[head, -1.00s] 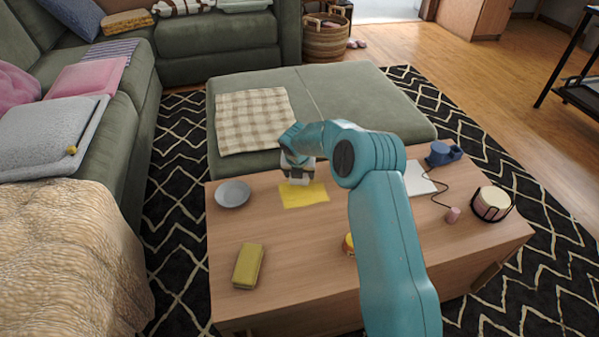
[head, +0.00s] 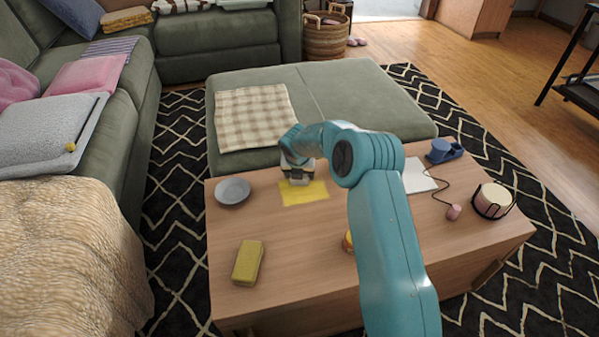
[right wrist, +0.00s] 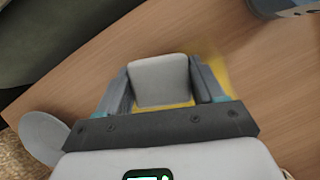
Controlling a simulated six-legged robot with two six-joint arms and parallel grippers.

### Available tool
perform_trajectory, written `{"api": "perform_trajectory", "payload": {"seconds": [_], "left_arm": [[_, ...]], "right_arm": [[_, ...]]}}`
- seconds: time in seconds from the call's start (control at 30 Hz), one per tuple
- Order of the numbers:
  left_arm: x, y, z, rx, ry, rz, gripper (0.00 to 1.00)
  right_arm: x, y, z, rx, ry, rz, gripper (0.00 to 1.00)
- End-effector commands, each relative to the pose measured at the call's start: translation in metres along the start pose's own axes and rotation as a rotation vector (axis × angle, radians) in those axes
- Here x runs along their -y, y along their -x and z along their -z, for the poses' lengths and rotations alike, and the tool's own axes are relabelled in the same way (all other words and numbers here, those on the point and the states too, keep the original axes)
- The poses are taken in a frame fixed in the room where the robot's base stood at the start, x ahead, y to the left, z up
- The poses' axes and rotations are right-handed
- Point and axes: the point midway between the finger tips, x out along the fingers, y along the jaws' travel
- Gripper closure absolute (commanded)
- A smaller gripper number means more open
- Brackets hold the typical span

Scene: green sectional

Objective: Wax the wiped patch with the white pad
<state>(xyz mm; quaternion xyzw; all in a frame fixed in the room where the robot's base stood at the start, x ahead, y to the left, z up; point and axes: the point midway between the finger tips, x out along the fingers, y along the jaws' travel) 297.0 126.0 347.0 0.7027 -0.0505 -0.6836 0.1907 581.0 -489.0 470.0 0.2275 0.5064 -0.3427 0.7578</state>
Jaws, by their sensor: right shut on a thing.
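The patch is a yellow rectangle (head: 306,194) on the wooden coffee table (head: 225,240), near its far edge. My right gripper (head: 297,180) is over the left, far part of the patch. In the right wrist view its two fingers (right wrist: 160,92) are shut on the white pad (right wrist: 160,78), one on each side. Yellow shows around the pad there, beside and below it. I cannot tell whether the pad's underside touches the table. In the head view the pad is mostly hidden by the gripper. My left gripper is not in view.
A grey plate (head: 232,191) lies left of the patch and a yellow-green sponge (head: 248,263) nearer the front. A round orange-yellow item (head: 348,241) is partly hidden by my arm. White paper (head: 418,176), a blue object (head: 443,151) and a candle holder (head: 493,201) stand right.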

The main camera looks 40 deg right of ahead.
Motion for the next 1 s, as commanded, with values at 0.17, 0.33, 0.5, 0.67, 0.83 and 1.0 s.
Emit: {"api": "perform_trajectory", "payload": {"seconds": [0.17, 0.33, 0.5, 0.67, 0.83, 1.0], "left_arm": [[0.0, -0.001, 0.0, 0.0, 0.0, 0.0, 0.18], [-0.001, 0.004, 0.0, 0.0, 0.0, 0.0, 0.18], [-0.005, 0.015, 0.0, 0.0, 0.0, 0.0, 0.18], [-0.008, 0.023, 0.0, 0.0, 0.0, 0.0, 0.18], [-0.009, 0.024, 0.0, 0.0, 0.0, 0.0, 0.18], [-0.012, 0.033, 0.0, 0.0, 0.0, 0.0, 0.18]], "right_arm": [[0.0, -0.003, 0.001, 0.0, 0.0, 0.0, 0.61], [0.005, -0.001, -0.001, 0.0, 0.0, 0.0, 0.61], [0.02, -0.001, -0.007, -0.001, -0.001, 0.002, 0.61], [0.033, -0.003, -0.011, -0.001, -0.001, 0.001, 0.61], [0.038, -0.005, -0.013, 0.0, 0.0, 0.0, 0.61], [0.05, -0.006, -0.017, -0.001, -0.002, 0.001, 0.61]]}}
